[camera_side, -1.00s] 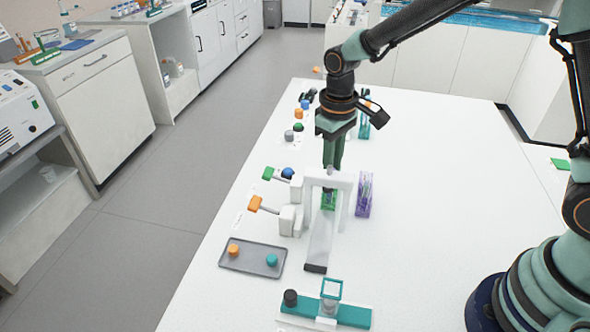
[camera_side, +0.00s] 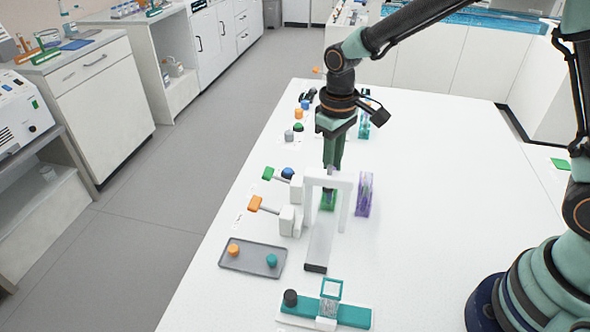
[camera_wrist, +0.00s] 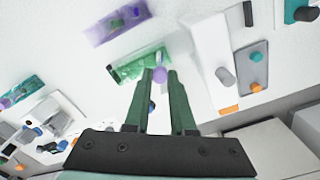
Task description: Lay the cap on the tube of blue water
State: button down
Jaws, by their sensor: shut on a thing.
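My gripper (camera_wrist: 160,78) points down and is shut on a small lavender thing, probably the cap (camera_wrist: 160,74), held between the fingertips in the wrist view. In the side view my gripper (camera_side: 332,168) is at the top bar of a white arch, above a green rack (camera_side: 328,201). The green rack also shows just beyond the fingertips in the wrist view (camera_wrist: 128,68). A purple rack (camera_side: 364,195) stands to its right, and a teal rack (camera_side: 364,128) stands farther back. I cannot make out for sure which rack has the tube of blue water.
The white arch (camera_side: 345,185) stands close around my fingers. Green (camera_side: 268,173) and orange (camera_side: 254,204) handles stick out to its left. A grey tray (camera_side: 252,264) with orange and teal knobs and a teal fixture (camera_side: 345,313) lie in front.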

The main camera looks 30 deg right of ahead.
jog(key=shift+f, duration=0.4)
dwell(0.6)
jog(key=c, duration=0.7)
grip_release()
jog(key=shift+r, duration=0.15)
notch_tip(320, 180, up, 12)
jog(key=shift+f, duration=0.1)
dwell(0.5)
